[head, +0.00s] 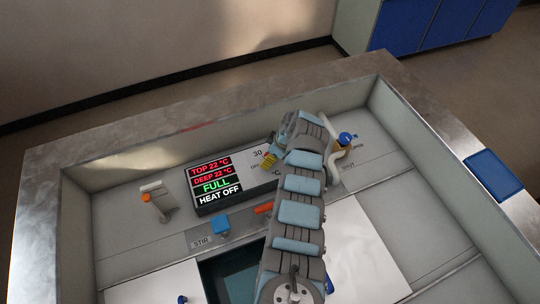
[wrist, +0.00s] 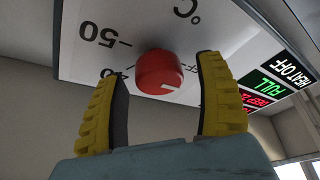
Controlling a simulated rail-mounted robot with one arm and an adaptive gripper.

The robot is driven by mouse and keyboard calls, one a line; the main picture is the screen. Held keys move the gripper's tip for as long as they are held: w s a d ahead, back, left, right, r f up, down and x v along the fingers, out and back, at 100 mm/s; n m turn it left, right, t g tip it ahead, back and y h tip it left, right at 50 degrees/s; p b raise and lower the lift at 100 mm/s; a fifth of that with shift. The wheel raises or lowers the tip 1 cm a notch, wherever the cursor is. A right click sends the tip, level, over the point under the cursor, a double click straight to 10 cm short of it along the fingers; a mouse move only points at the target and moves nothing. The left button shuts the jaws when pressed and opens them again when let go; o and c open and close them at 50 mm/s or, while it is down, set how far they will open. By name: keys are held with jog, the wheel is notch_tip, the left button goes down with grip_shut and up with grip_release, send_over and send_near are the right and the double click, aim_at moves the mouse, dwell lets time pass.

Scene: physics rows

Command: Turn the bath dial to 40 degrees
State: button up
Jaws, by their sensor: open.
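The red bath dial (wrist: 160,72) sits on a pale panel, with an upside-down 50 (wrist: 105,32) and a partly hidden 40 in the wrist view. Its white mark points to the right of that picture, towards a mostly hidden OFF label. My gripper (wrist: 158,84) is open, with one yellow finger on each side of the dial. A gap shows on both sides. In the head view my gripper (head: 269,160) is at the panel's right part and hides the dial; a 30 shows beside it. The display (head: 214,182) reads TOP 22 °C, DEEP 22 °C, FULL, HEAT OFF.
A blue STIR button (head: 221,224) and an orange piece (head: 264,208) lie in front of the panel. An orange-tipped lever (head: 154,198) stands left. A blue knob (head: 346,137) and pale spout are close right of my arm. The basin has raised walls.

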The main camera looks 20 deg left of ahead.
jog(key=c, duration=1.2)
